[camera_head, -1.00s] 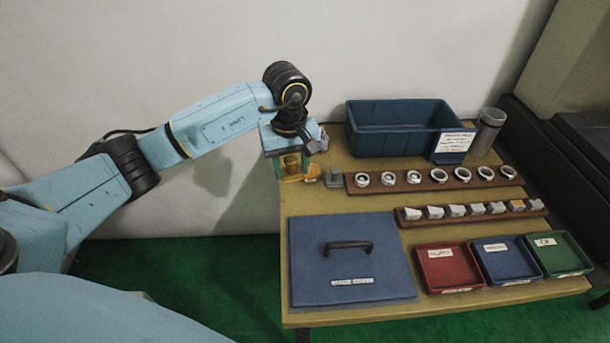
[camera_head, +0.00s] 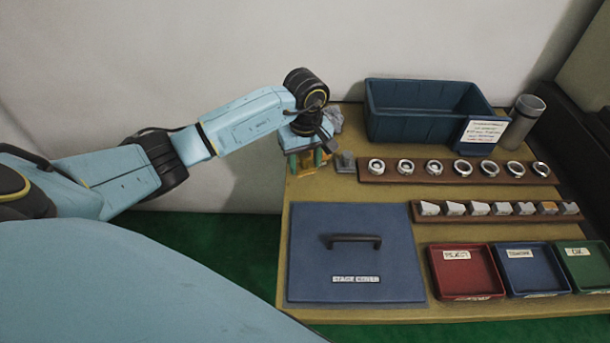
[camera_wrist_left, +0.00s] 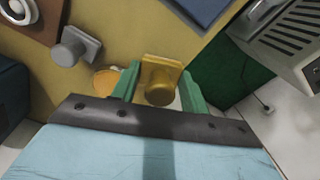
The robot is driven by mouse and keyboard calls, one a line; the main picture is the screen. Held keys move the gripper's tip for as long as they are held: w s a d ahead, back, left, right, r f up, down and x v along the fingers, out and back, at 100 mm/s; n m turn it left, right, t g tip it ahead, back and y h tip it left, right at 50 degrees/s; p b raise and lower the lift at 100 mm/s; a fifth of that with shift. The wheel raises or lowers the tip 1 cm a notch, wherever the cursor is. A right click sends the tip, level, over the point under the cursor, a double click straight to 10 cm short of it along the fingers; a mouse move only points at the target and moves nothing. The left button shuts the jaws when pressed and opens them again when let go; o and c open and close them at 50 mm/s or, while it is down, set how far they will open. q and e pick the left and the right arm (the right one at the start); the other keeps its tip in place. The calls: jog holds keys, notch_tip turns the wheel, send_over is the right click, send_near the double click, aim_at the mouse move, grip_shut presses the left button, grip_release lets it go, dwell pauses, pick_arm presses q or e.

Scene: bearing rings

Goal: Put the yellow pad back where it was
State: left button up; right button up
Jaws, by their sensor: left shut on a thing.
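The yellow pad (camera_wrist_left: 162,68), a square plate with a round knob, is between the green fingers of my left gripper (camera_wrist_left: 158,88), which is shut on it. In the head view my left gripper (camera_head: 307,160) is over the back left corner of the table, and the pad is mostly hidden there. A round orange patch (camera_wrist_left: 106,80) shows on the table beside one finger in the wrist view. I cannot tell whether the pad touches the table. A grey pad with a knob (camera_head: 345,162) stands just right of my gripper; it also shows in the wrist view (camera_wrist_left: 75,46). My right gripper is out of view.
A wooden strip with several rings (camera_head: 455,181) and a strip of small blocks (camera_head: 495,220) lie to the right. A blue bin (camera_head: 420,122) and a grey cylinder (camera_head: 522,122) stand behind. A blue lid (camera_head: 350,220) and red (camera_head: 466,285), blue and green trays are in front.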

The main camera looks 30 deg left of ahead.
aim_at(305, 173)
pick_arm(q)
notch_tip(305, 173, down, 4)
jog(key=shift+f+b, duration=0.1)
jog(key=shift+b, duration=0.25)
jog(key=shift+f, duration=0.1)
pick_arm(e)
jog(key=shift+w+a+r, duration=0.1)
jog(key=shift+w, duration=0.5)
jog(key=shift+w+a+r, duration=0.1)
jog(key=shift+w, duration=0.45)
pick_arm(q)
jog(key=shift+f, duration=0.1)
jog(key=o, duration=1)
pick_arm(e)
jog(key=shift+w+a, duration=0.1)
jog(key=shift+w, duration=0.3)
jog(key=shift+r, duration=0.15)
